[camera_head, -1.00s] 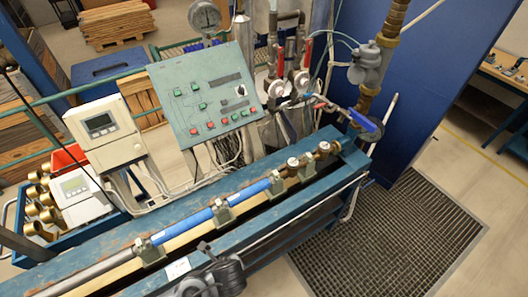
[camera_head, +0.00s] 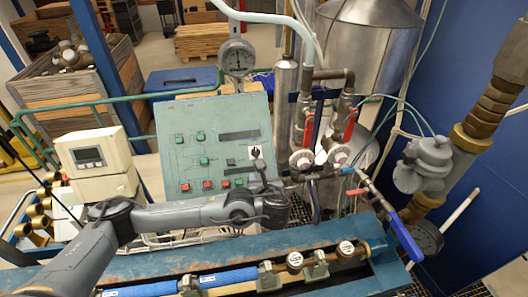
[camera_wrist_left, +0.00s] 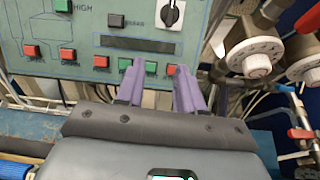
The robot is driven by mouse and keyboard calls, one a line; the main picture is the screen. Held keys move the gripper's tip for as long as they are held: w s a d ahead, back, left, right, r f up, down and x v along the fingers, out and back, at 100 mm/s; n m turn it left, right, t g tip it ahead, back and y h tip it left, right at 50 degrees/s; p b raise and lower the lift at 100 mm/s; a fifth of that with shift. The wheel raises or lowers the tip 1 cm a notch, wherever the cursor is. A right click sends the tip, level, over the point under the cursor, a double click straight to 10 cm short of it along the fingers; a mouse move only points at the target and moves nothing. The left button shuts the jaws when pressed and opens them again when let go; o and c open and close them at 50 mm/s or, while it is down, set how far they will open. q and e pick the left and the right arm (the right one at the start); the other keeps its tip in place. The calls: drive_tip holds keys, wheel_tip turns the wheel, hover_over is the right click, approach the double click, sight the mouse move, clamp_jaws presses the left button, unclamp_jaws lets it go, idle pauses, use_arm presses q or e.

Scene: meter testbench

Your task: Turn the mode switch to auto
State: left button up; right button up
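The mode switch (camera_head: 255,151) is a dark knob on a white plate at the right side of the green control panel (camera_head: 195,125). In the left wrist view the mode switch (camera_wrist_left: 172,13) shows at the top edge, its grip bar close to upright. My left gripper (camera_head: 261,176) is in front of the panel's lower right, just below the switch. In the left wrist view its two purple fingers (camera_wrist_left: 159,80) are apart with nothing between them, below and slightly left of the knob. My right gripper is in neither view.
Red and green buttons (camera_wrist_left: 101,61) sit along the panel's lower edge. Round white dials (camera_wrist_left: 254,55) and red-handled valves (camera_head: 350,124) stand right of the panel. A meter box (camera_head: 95,156) stands to its left. The blue bench (camera_head: 310,238) with piping lies in front.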

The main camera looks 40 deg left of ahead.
use_arm(q)
approach(256, 150)
drive_tip(key=shift+t, duration=0.3)
drive_tip(key=p+x, duration=0.1)
drive_tip(key=x, duration=0.5)
drive_tip(key=shift+a+f+p, duration=0.15)
drive_tip(key=shift+f+p, duration=0.15)
drive_tip(key=shift+p, duration=0.1)
drive_tip(key=shift+w+a+f, duration=0.25)
drive_tip(key=shift+w+a, duration=0.1)
drive_tip(key=shift+a, duration=0.05)
clamp_jaws()
